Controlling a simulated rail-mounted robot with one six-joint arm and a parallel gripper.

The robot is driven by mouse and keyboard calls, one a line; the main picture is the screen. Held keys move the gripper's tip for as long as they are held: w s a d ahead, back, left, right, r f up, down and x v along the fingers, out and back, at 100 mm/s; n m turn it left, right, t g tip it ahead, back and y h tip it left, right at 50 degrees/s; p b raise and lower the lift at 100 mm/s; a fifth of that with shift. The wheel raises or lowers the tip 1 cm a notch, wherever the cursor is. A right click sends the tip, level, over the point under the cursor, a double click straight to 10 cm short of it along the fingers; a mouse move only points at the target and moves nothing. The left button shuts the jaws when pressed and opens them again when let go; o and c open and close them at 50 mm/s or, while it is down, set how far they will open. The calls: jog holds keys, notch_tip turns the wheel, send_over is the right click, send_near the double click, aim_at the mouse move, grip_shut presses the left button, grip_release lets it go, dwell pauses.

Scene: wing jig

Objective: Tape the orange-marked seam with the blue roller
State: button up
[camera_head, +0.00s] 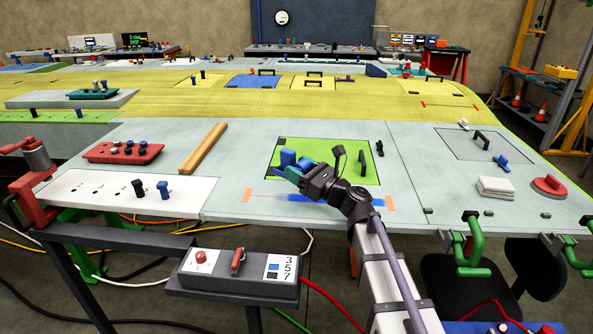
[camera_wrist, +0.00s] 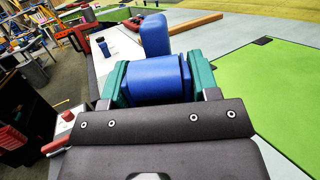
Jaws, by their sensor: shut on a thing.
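The blue roller (camera_wrist: 157,80) is held between the teal fingers of my gripper (camera_head: 294,172). In the wrist view a second blue part of it stands up beyond the fingers. In the head view the roller (camera_head: 287,157) is over the front part of the green panel, above the wing surface; I cannot tell whether it touches. The seam lies just in front of the green panel, with an orange mark at its left end (camera_head: 249,197) and another at its right end (camera_head: 390,202). A blue band (camera_head: 296,198) shows along the middle of the seam, partly hidden by my gripper.
The green panel (camera_head: 360,162) has a dark handle at its right. A red tray (camera_head: 124,151) and a wooden bar (camera_head: 203,148) lie to the left. Folded white cloths (camera_head: 495,187) and a red disc-shaped tool (camera_head: 548,186) sit at the right. A control box (camera_head: 238,272) stands in front.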

aim_at(294, 155)
jog(key=shift+w+a, duration=0.1)
jog(key=shift+w, duration=0.05)
jog(key=r+p, duration=0.3)
jog(key=shift+a+r, duration=0.2)
jog(key=shift+r, duration=0.05)
jog(key=shift+f, duration=0.15)
